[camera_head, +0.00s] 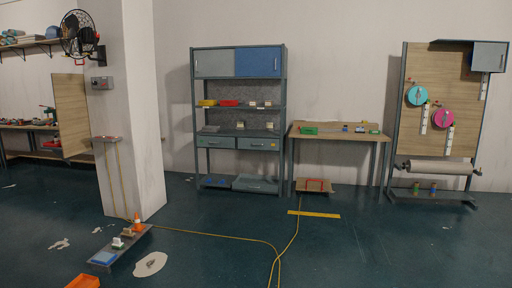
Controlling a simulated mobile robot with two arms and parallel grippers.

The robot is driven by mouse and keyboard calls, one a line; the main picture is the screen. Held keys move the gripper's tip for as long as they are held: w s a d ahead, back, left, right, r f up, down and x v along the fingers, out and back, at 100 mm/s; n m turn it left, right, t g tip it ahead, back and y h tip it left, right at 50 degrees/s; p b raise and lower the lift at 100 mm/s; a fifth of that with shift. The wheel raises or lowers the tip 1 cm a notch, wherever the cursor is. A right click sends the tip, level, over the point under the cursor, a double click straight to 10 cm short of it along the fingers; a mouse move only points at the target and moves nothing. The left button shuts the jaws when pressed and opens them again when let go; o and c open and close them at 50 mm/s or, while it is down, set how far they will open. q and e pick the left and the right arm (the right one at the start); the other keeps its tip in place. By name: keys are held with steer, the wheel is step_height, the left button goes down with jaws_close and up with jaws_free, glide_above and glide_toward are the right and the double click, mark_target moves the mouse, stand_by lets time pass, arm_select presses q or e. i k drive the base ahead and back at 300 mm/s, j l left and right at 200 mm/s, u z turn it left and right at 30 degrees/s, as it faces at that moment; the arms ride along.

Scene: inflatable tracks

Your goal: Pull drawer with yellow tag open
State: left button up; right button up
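A grey metal shelf unit (284,110) stands against the back wall, left of centre. Below its middle shelf are two grey-green drawers side by side, a left drawer (205,142) and a right drawer (246,144). Both drawers look shut, each with a small handle on its front. Neither of my grippers is in view.
A white pillar (150,110) stands to the left. On the dark floor lie a low board with an orange cone (137,223), an orange crate (83,281), a yellow cable (220,235) and a yellow strip (314,214). A wooden table (335,137) stands right of the shelf unit.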

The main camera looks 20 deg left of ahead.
mark_target(261, 141)
steer(key=i+j+u, duration=0.35)
steer(key=i, duration=0.3)
steer(key=i+u, duration=0.4)
steer(key=i, duration=5.85)
